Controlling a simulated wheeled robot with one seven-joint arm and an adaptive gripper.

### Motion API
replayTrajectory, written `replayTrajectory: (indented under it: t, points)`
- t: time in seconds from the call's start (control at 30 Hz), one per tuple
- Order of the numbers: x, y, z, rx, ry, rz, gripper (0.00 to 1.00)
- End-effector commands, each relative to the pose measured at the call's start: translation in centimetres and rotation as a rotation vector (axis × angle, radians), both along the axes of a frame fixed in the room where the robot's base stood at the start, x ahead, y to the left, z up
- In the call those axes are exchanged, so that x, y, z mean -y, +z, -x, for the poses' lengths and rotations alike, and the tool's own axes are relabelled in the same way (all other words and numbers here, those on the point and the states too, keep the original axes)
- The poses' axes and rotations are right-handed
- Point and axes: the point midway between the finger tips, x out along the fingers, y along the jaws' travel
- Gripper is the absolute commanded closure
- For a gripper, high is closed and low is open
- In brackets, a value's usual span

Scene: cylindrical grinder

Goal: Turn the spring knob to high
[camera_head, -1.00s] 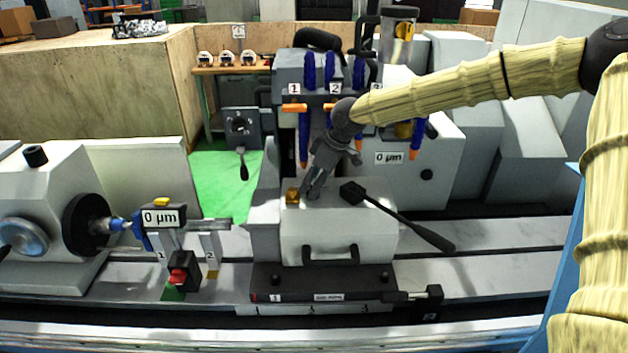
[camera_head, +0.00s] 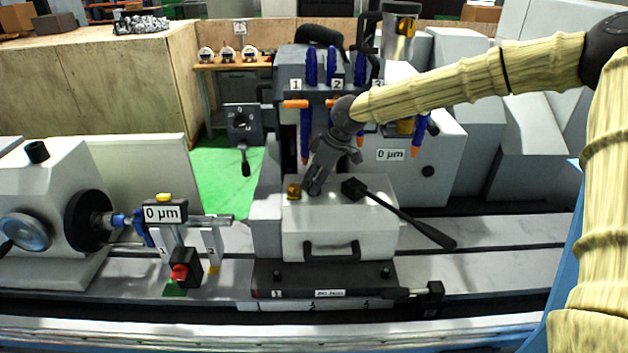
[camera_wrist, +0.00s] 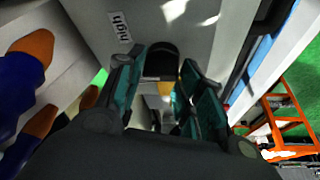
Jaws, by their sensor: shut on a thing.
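The tailstock (camera_head: 325,225) is a light grey block on the machine bed. My gripper (camera_head: 311,188) reaches down onto its top, tilted, with the fingertips just right of a small brass-coloured piece (camera_head: 293,191). In the wrist view the fingers (camera_wrist: 162,85) are closed around the spring knob (camera_wrist: 161,60), whose dark rounded end shows between them. The "high" label (camera_wrist: 121,26) lies on the light surface left of and beyond this dark end. The fingers hide most of the knob, so I cannot tell its exact setting.
A black lever (camera_head: 410,222) slopes right from the tailstock top. Blue hoses with orange tips (camera_head: 305,135) hang close behind my gripper; they also show at left in the wrist view (camera_wrist: 30,75). A gauge (camera_head: 165,214) reading 0 µm stands left of the tailstock.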

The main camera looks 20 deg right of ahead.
Motion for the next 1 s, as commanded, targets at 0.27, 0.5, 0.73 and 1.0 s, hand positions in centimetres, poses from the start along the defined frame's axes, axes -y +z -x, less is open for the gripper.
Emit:
replayTrajectory:
  t: [0.27, 0.5, 0.73, 1.0]
  points:
    - [0.19, 0.07, -0.22, 0.009, -0.089, 0.003, 0.87]
    - [0.12, 0.06, -0.26, 0.012, -0.219, 0.005, 0.87]
    - [0.01, 0.16, -0.24, 0.014, -0.361, 0.004, 0.87]
    - [-0.1, 0.28, -0.25, 0.014, -0.534, 0.004, 0.87]
